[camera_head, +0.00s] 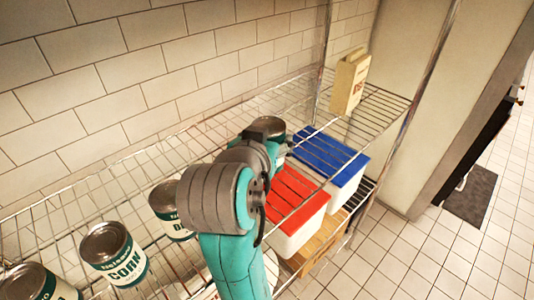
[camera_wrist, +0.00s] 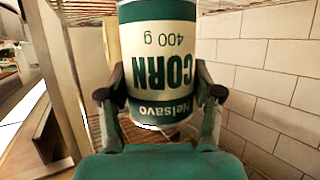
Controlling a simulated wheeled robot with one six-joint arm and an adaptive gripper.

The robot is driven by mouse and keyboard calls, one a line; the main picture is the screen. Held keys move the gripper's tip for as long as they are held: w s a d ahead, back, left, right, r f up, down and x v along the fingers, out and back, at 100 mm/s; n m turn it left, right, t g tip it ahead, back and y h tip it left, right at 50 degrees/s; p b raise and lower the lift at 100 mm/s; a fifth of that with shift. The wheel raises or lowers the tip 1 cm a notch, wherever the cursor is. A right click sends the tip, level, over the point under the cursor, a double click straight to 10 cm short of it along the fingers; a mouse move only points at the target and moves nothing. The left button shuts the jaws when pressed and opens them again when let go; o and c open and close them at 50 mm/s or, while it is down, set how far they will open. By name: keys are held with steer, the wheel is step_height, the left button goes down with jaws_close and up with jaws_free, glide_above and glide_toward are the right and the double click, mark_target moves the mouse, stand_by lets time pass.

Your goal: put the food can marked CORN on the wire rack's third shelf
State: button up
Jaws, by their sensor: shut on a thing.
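The food can marked CORN (camera_wrist: 165,60) fills the middle of the wrist view, its label upside down in the picture. My gripper (camera_wrist: 160,95) is shut on it, with one finger on each side. In the head view the held can's metal top (camera_head: 268,125) shows beyond my arm; most of its body is hidden. It is over the wire rack's shelf (camera_head: 215,130); I cannot tell whether it touches the wires. A second can marked CORN (camera_head: 122,264) stands on the rack at the lower left.
Two more cans, one partly hidden (camera_head: 168,205) and one at the corner (camera_head: 35,284), stand on the rack. A cream carton (camera_head: 350,82) stands far right. Boxes with red (camera_head: 290,195) and blue (camera_head: 330,155) lids sit below the wires. A tiled wall (camera_head: 130,70) runs behind. Bare wire shows between.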

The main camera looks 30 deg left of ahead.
steer(key=shift+f, duration=1.9)
steer(key=shift+f, duration=0.1)
steer(key=o, duration=1.6)
steer(key=shift+s, duration=0.2)
steer(key=v, duration=1.1)
steer(key=shift+s+d+r, duration=0.2)
steer(key=shift+s+r, duration=0.05)
steer(key=shift+s, duration=0.05)
